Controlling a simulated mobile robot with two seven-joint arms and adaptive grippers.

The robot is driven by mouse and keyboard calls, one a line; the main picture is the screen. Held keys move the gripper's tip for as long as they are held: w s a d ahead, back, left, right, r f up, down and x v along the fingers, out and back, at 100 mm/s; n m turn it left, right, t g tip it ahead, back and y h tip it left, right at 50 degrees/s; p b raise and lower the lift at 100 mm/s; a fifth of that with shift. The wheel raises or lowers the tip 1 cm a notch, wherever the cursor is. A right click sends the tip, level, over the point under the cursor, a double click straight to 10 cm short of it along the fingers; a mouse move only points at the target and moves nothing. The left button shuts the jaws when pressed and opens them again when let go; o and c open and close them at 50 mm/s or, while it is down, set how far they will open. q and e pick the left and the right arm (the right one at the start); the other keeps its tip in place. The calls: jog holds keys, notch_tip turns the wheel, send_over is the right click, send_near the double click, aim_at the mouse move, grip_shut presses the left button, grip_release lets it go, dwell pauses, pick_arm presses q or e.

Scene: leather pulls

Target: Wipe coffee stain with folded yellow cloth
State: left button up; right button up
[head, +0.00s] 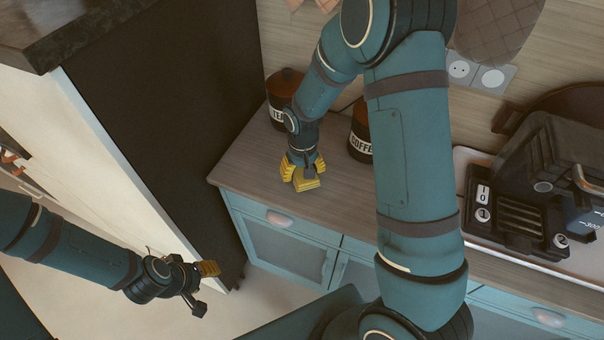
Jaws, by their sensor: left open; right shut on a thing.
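The folded yellow cloth (308,184) is at the wooden counter's surface, near its left front corner. My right gripper (303,172) reaches down from above and is shut on the cloth. Its yellow fingers are close in colour to the cloth, so the exact edge between them is hard to see. I cannot make out a coffee stain; the gripper and cloth cover part of the counter. My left gripper (202,286) is open and empty, low in front of the cabinet and away from the counter.
The wooden counter (240,167) has a tea canister (277,117) and a coffee canister (359,146) behind the cloth. A black coffee machine (545,190) stands on a white tray at right. A tall dark panel (170,110) borders the counter's left. My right arm hides the middle.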

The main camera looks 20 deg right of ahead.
jog(key=r, duration=0.1)
jog(key=r+p, duration=0.1)
jog(key=shift+w+a+r+p, duration=0.1)
jog(key=shift+w+r+p, duration=0.1)
jog(key=shift+r+p, duration=0.1)
jog(key=shift+s+r+p, duration=0.1)
jog(key=shift+r+p, duration=0.65)
jog(key=shift+r, duration=0.35)
